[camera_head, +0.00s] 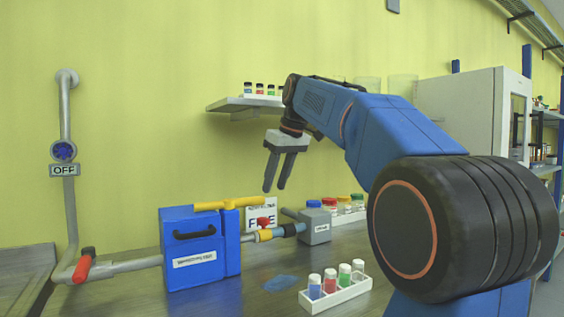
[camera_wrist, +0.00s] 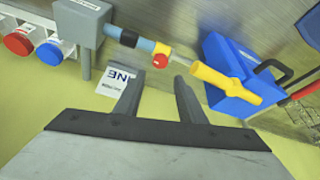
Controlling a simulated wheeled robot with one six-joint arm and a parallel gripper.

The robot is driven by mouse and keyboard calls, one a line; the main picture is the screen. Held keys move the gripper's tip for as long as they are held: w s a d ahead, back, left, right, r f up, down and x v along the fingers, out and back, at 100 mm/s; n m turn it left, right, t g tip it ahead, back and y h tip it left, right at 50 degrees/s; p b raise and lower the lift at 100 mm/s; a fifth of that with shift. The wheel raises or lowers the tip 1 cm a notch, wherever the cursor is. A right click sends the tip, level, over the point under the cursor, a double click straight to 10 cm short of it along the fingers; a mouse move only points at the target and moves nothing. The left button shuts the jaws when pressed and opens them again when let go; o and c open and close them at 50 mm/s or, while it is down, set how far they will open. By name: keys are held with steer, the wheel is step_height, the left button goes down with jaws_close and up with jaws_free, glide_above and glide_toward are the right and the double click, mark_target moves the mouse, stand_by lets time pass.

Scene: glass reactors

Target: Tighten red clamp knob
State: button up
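A small red knob (camera_head: 263,222) sits on top of a yellow clamp ring (camera_head: 263,235) on the pipe between the blue box (camera_head: 195,255) and a grey container (camera_head: 316,226). In the wrist view the red knob (camera_wrist: 160,61) shows just beyond my fingertips, beside the yellow and blue pipe sections. My gripper (camera_head: 274,189) hangs in the air above the knob, fingers pointing down, apart and empty. In the wrist view the two fingers of my gripper (camera_wrist: 158,80) have a clear gap between them. The knob is not touched.
A yellow handle (camera_head: 223,204) tops the blue box. A white sign (camera_head: 262,212) stands behind the clamp. A white vial rack (camera_head: 336,293) and a blue puddle (camera_head: 281,283) lie in front. A red-handled valve (camera_head: 82,267) is on the left pipe.

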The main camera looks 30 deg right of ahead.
steer(key=v, duration=0.6)
steer(key=shift+s+r, duration=0.1)
steer(key=shift+r, duration=0.05)
stand_by(0.4)
